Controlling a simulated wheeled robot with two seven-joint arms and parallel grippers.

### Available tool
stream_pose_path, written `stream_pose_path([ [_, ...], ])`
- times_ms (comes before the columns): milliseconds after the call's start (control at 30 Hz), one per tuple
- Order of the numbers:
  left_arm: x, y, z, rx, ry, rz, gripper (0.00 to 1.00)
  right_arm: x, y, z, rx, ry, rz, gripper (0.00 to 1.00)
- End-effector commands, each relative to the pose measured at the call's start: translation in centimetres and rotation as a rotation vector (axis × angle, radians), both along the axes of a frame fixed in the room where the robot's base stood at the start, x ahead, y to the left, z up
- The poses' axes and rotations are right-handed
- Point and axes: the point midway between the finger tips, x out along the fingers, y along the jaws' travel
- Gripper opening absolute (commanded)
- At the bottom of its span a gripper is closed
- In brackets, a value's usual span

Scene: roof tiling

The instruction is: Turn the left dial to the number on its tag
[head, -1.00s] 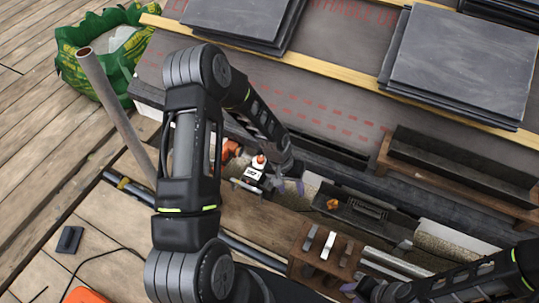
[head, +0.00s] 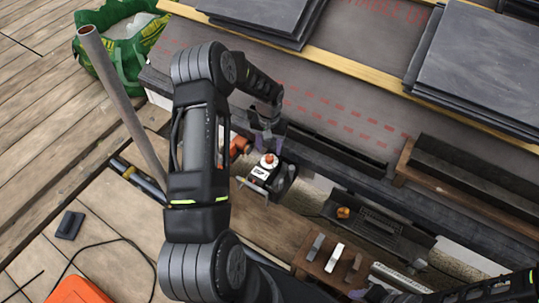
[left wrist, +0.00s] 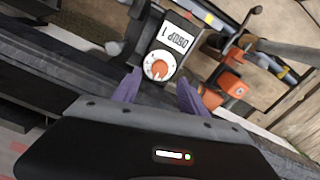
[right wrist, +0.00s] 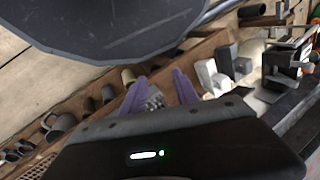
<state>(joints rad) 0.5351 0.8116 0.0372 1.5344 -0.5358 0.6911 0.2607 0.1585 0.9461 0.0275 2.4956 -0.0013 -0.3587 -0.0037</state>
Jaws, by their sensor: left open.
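The left dial (head: 268,160) is a round orange-red knob on a white scale, on top of a small dark box. The left wrist view shows the dial (left wrist: 158,68) close up, with a white tag (left wrist: 174,40) beside it; its lettering is upside down there and seems to end in a 1. My left gripper (head: 268,133) is open and empty, just behind the dial in the head view. Its purple fingertips (left wrist: 157,92) stand apart on the dial's near side. My right gripper (right wrist: 159,90) is open and empty, at the lower right of the head view, away from the dial.
An orange tool (head: 239,146) sits just left of the dial box. A dark tray with an orange knob (head: 343,212) lies to the right. A wooden block (head: 325,262) holds metal pieces. Slate stacks (head: 480,75) lie on the roof behind. A grey pole (head: 122,100) stands at left.

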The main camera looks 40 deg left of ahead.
Motion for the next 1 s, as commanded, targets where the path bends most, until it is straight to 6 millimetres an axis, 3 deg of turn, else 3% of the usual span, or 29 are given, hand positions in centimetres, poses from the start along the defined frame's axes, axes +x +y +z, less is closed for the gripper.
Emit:
stream_pose_path([
  [100,-0.1,0.0,-2.2,-0.002,0.002,0.000,0.50,0.0,0.0,-0.4,0.000,0.000,0.000,0.36],
  [300,0.0,0.0,-4.6,-0.001,0.001,0.000,0.50,0.0,0.0,-0.6,0.000,0.000,0.000,0.36],
  [667,0.0,0.0,-5.0,-0.001,0.000,0.000,0.49,0.0,0.0,-0.6,0.000,0.000,0.000,0.36],
  [1000,0.0,0.0,-5.0,-0.001,0.000,0.000,0.22,0.0,0.0,-0.6,0.000,0.000,0.000,0.36],
])
